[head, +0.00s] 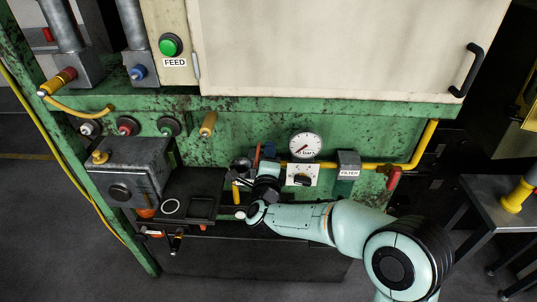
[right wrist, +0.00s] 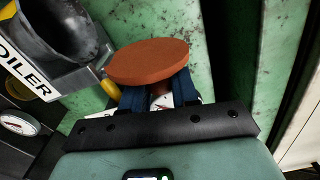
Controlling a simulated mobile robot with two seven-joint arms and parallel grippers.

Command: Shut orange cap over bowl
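The orange cap (right wrist: 149,61) is a round disc in the right wrist view, standing open beside the dark grey bowl (right wrist: 62,35). The bowl sits above a white OILER label, and its mouth looks uncovered. In the head view the cap (head: 257,155) shows as a thin upright orange-red edge, just right of the small dark bowl (head: 241,164). My left gripper is not in view.
A pressure gauge (head: 305,145), a black dial on a white plate (head: 301,175) and a grey FILTER box (head: 348,163) are right of the cap. A yellow pipe (head: 385,165) runs right. A grey box (head: 125,178) and dark shelf (head: 190,205) lie left.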

